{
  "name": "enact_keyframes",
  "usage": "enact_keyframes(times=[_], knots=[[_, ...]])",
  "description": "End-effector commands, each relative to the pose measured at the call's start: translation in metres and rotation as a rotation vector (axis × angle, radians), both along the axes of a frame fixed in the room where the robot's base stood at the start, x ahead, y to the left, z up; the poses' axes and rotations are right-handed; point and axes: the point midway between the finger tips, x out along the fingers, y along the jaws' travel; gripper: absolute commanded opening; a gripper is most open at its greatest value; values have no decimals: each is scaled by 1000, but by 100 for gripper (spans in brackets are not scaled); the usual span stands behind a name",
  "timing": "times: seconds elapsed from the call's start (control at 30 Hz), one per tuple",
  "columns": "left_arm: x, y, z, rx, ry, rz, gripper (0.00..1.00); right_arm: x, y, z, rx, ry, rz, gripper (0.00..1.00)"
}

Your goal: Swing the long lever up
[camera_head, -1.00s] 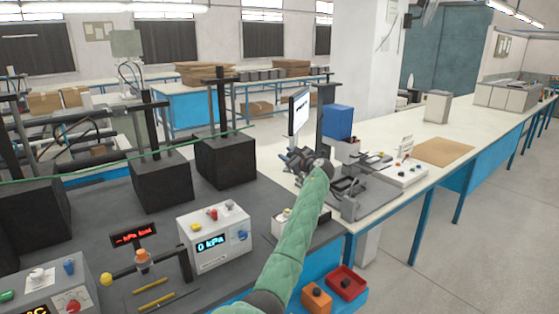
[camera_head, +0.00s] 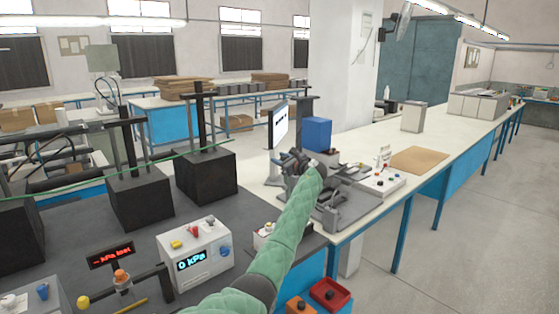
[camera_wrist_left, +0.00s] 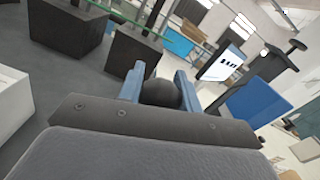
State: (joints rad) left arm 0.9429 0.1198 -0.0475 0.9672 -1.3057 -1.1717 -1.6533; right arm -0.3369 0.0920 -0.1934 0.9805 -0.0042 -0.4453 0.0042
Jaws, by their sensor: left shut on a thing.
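My left gripper (camera_head: 300,164) is at the end of the green-sleeved arm, over the near end of the white bench. In the left wrist view, a round black knob (camera_wrist_left: 161,94) sits between the two blue fingers, and the gripper (camera_wrist_left: 160,85) is shut on it. I take the knob for the end of the long lever; the lever's shaft is hidden behind the gripper and arm. A grey fixture (camera_head: 338,215) stands on the bench just right of the gripper. My right gripper is not in view.
A screen (camera_head: 279,128) and a blue box (camera_head: 316,133) stand behind the gripper. A panel with coloured knobs (camera_head: 380,182) is to the right. A red tray (camera_head: 330,293) is low in front.

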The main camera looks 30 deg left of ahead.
Motion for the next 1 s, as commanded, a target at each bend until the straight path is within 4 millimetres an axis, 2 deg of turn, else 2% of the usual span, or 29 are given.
enact_keyframes(times=[0.1,0.13,0.2,0.57,0.67,0.77,1.0], knots=[[1,-2,2,0,-3,-5,0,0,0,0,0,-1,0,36],[1,-2,2,0,-3,-5,40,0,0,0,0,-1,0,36],[1,-2,2,0,-3,-5,54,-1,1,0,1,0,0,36],[0,-4,0,0,-2,-3,55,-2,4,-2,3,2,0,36],[-3,-13,-3,1,-1,-5,55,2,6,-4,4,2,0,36],[-9,-27,-4,-1,-3,-4,55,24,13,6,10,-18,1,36],[-19,-55,-3,0,-1,-6,55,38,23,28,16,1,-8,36]])
